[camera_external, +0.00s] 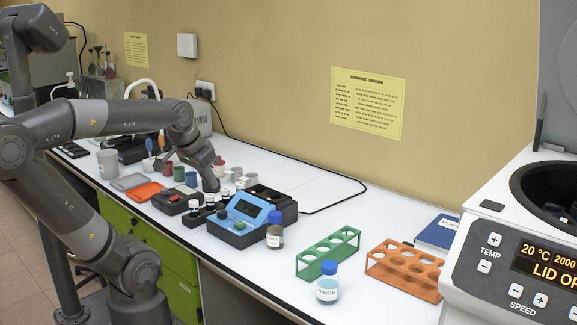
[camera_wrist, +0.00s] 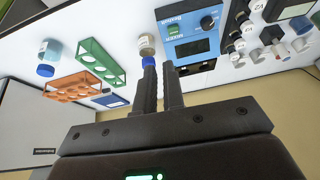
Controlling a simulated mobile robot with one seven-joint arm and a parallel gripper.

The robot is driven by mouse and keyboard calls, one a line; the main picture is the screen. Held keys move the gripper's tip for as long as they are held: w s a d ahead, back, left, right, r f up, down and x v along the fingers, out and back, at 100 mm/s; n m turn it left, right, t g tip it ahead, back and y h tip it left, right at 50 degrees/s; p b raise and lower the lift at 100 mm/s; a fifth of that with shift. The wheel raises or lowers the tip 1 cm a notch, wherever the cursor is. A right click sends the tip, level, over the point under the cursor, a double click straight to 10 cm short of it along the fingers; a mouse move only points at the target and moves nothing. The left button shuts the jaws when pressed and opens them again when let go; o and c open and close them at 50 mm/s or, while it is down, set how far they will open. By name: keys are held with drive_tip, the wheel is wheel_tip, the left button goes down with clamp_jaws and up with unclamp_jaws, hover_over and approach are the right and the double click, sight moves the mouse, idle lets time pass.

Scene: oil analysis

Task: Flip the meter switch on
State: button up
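The blue meter (camera_external: 262,211) stands on the white bench with a dark display and a black base. In the wrist view the meter (camera_wrist: 203,60) shows its display, a small green panel part (camera_wrist: 174,30) and a round black knob (camera_wrist: 208,22). I cannot tell which part is the switch or its position. My gripper (camera_external: 215,170) is above and behind the meter in the external view, its fingertips hard to make out. In the wrist view my gripper (camera_wrist: 160,66) has a narrow gap between its fingers and holds nothing visible. The fingertips appear beside the meter's edge.
A blue-capped bottle (camera_external: 274,238) stands close to the meter. Small vials (camera_external: 195,207) stand on its other side. Green (camera_external: 327,252) and orange (camera_external: 405,268) racks and another blue-capped bottle (camera_external: 327,290) are to the right. A centrifuge (camera_external: 500,225) stands at far right.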

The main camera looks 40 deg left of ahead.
drive_tip(key=shift+g, duration=0.7)
drive_tip(key=w+a, duration=0.2)
drive_tip(key=w+a+r, duration=0.1)
drive_tip(key=w+a, duration=0.1)
drive_tip(key=a, duration=0.1)
drive_tip(key=w+a, duration=0.2)
drive_tip(key=a, duration=0.1)
drive_tip(key=shift+r, duration=0.15)
clamp_jaws()
drive_tip(key=g, duration=0.2)
hover_over(177, 196)
drive_tip(key=s, duration=0.2)
wheel_tip(177, 196, down, 5)
drive_tip(key=f, duration=0.4)
drive_tip(key=w+f, duration=0.1)
drive_tip(key=f, duration=0.4)
drive_tip(key=w+f, duration=0.1)
drive_tip(key=f, duration=0.4)
